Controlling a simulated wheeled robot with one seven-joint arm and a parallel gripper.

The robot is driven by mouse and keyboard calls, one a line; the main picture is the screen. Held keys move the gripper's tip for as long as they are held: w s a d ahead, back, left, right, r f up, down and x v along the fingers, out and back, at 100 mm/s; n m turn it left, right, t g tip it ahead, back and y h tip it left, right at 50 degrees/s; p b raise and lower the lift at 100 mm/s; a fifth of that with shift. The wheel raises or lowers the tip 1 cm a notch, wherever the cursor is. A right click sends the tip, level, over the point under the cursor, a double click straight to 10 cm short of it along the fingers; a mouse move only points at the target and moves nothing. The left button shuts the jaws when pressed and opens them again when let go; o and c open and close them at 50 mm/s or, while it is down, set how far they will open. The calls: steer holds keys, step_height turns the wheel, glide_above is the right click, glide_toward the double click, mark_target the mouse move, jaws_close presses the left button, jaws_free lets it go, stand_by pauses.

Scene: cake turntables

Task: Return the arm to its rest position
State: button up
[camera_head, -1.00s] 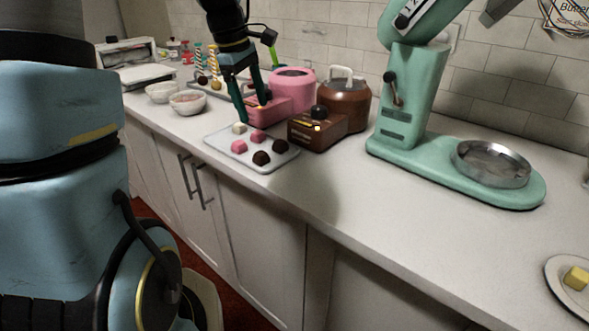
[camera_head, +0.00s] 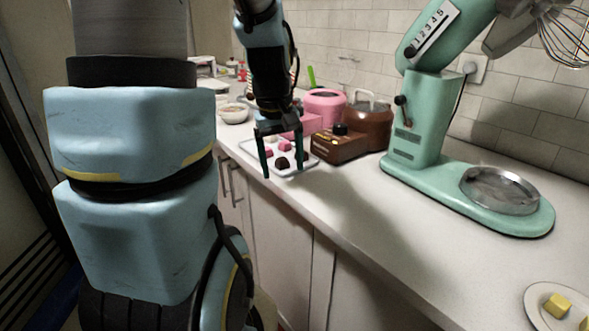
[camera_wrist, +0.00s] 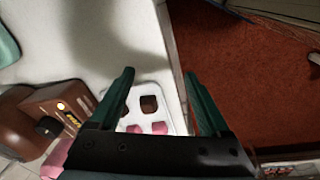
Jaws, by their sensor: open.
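My gripper (camera_head: 284,172) is open and empty, with its dark green fingers pointing down. In the head view it appears in front of the white tray (camera_head: 312,164) of small pink and dark brown pieces. In the wrist view my gripper (camera_wrist: 158,88) has its fingers spread, with the tray (camera_wrist: 172,100) and several pieces seen between and beyond them. One finger shows against the counter and the other near its front edge and the red floor. My blue arm fills the left of the head view.
A brown machine (camera_head: 338,145) and a pink one (camera_head: 326,103) stand behind the tray. A plate (camera_head: 537,297) with yellow pieces lies at lower right. The middle counter (camera_head: 400,220) is clear.

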steer(key=shift+s+f, duration=0.1)
steer(key=shift+s, duration=0.25)
steer(key=s+a+f+m, duration=0.2)
steer(key=s+a+m, duration=0.2)
steer(key=s+a, duration=0.1)
steer(key=shift+s+f+y, duration=0.2)
steer(key=shift+f+y, duration=0.1)
